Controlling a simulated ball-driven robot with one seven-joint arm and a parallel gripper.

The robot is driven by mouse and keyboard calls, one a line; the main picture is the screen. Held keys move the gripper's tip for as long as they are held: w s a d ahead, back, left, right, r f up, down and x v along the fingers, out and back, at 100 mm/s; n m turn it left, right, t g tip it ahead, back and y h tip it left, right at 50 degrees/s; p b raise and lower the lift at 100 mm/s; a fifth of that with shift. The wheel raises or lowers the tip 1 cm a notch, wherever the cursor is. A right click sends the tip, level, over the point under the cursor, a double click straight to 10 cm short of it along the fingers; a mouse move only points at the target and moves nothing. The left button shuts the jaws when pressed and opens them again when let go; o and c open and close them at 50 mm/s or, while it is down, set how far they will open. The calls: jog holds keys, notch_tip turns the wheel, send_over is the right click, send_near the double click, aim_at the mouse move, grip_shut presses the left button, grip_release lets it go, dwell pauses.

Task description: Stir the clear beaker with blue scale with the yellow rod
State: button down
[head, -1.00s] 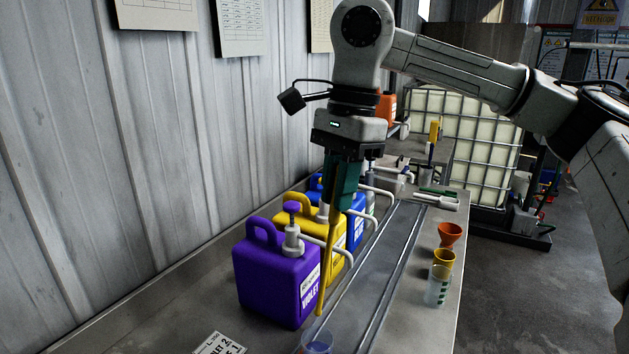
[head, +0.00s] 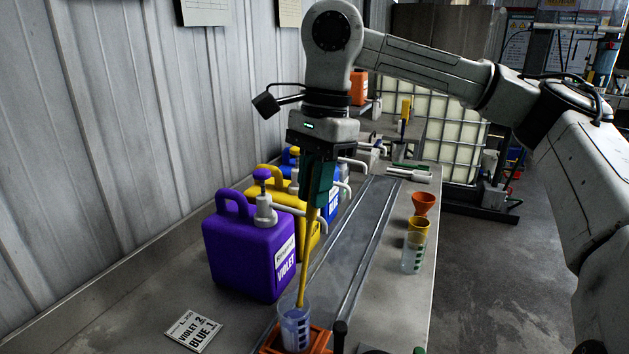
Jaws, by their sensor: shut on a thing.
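My gripper (head: 313,203) is shut on the upper part of the yellow rod (head: 304,258), which hangs down, slightly tilted. The rod's lower end is inside the clear beaker with blue scale (head: 296,326) at the bottom of the head view. The beaker stands upright in an orange holder (head: 268,346) and contains a bluish liquid. Whether the rod tip touches the beaker's bottom or wall cannot be told.
Violet (head: 248,250), yellow (head: 311,238) and blue (head: 337,200) pump jugs stand left of and behind the rod. A card (head: 194,331) reads violet 2, blue 1.

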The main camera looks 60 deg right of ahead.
aim_at(311, 215)
jog(key=shift+w+a+f+b, duration=0.1)
jog(key=shift+a+f+b, duration=0.05)
jog(key=shift+f+b, duration=1)
jog(key=shift+w+a+f+b, duration=0.1)
jog(key=shift+a+f+b, duration=0.1)
jog(key=shift+f+b, duration=0.9)
jog(key=shift+w+a+f+b, duration=0.15)
jog(key=shift+f+b, duration=0.55)
jog(key=shift+f, duration=0.9)
jog(key=shift+s, duration=0.1)
